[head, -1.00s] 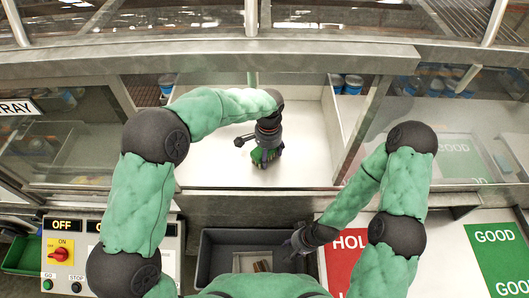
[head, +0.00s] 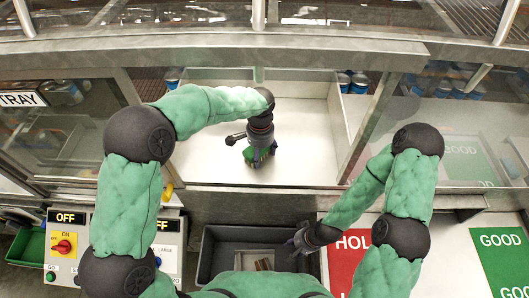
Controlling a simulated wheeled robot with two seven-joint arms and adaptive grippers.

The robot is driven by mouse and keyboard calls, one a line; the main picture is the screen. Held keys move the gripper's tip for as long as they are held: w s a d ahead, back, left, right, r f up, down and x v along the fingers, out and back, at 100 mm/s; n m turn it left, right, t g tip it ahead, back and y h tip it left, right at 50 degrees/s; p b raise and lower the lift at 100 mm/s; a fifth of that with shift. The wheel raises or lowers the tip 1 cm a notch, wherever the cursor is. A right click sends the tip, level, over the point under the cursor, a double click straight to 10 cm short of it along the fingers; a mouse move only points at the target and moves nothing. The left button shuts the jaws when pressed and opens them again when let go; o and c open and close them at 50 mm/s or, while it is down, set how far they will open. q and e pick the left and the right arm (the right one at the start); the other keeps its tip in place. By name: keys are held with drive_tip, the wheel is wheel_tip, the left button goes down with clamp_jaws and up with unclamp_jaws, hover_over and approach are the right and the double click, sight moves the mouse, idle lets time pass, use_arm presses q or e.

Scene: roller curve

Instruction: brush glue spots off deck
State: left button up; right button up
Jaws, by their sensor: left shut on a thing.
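The white deck (head: 205,155) lies inside the open bay in front of me in the head view. My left gripper (head: 257,156) points down over the middle of the deck and is shut on a green brush (head: 249,154). The gripper hides much of the brush, and I cannot tell whether its bristles touch the deck. No glue spots can be made out. My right gripper (head: 299,242) is low, by the right edge of a dark grey bin (head: 215,240), away from the deck. Its fingers are too small and dark to tell open from shut.
Metal frames and glass panels border the bay on both sides. A control box (head: 66,238) with a red knob stands at the lower left. A red HOLD mat (head: 345,262) and a green GOOD mat (head: 499,262) lie at the right. Blue-banded cans (head: 357,84) stand behind the bay.

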sight(272, 159)
use_arm(q)
drive_tip(key=shift+s+a, duration=0.1)
drive_tip(key=shift+a, duration=3.25)
drive_tip(key=shift+d, duration=1.85)
drive_tip(key=shift+d+f, duration=0.15)
drive_tip(key=shift+d, duration=3.25)
drive_tip(key=shift+r+p, duration=1.95)
drive_tip(key=shift+r, duration=1.25)
